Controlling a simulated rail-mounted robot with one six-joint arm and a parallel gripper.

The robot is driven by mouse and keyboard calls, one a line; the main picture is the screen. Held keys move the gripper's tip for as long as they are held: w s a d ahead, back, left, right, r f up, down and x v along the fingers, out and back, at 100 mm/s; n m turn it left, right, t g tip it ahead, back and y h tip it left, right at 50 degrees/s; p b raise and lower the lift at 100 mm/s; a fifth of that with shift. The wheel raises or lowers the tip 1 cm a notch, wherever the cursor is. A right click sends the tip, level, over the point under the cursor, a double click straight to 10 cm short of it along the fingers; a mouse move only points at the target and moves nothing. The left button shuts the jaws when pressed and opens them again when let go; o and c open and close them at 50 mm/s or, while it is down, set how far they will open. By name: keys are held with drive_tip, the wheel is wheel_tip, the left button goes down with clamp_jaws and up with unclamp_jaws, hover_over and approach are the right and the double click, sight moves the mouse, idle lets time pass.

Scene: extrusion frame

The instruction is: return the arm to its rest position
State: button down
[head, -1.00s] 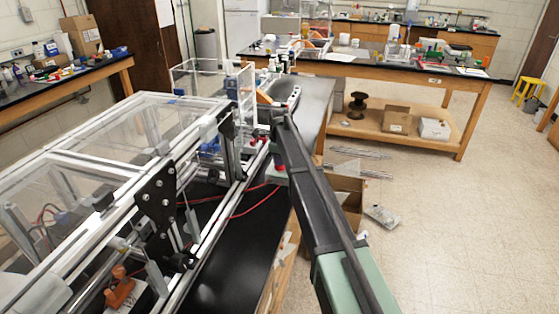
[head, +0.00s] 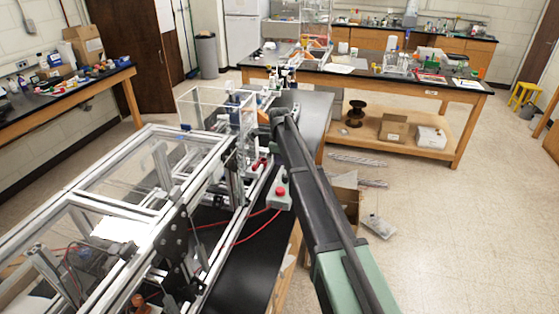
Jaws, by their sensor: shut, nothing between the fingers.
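My arm (head: 325,215) reaches from the bottom edge, right of the middle, up to a dark joint (head: 281,117) near the middle of the head view. Its near part is pale green and its far part is dark grey. The arm bends at that joint, and the part beyond it is hidden or too small to make out. I cannot pick out my gripper or its fingers. The far joint shows over the black bench top, just right of the metal frame.
An aluminium extrusion frame (head: 125,211) with clear panels fills the left. A red-topped button box (head: 279,193) sits close left of my arm. Red cables (head: 243,233) lie on the black bench top (head: 232,263). Open floor (head: 452,232) lies to the right, beyond a cardboard box (head: 346,200).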

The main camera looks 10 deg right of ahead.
drive_tip(key=shift+r, duration=0.25)
drive_tip(key=s+f+n+b, duration=0.3)
drive_tip(key=s+n, duration=0.4)
drive_tip(key=s, duration=0.6)
drive_tip(key=s+f+n+b, duration=0.2)
drive_tip(key=s+n, duration=0.6)
drive_tip(key=s, duration=0.6)
drive_tip(key=s+f+n+b, duration=0.3)
drive_tip(key=s+n, duration=0.5)
drive_tip(key=s, duration=0.5)
drive_tip(key=shift+s+d+f+b, duration=0.25)
drive_tip(key=shift+d+f+b, duration=0.05)
drive_tip(key=shift+d+b, duration=0.1)
drive_tip(key=c, duration=1.8)
unclamp_jaws()
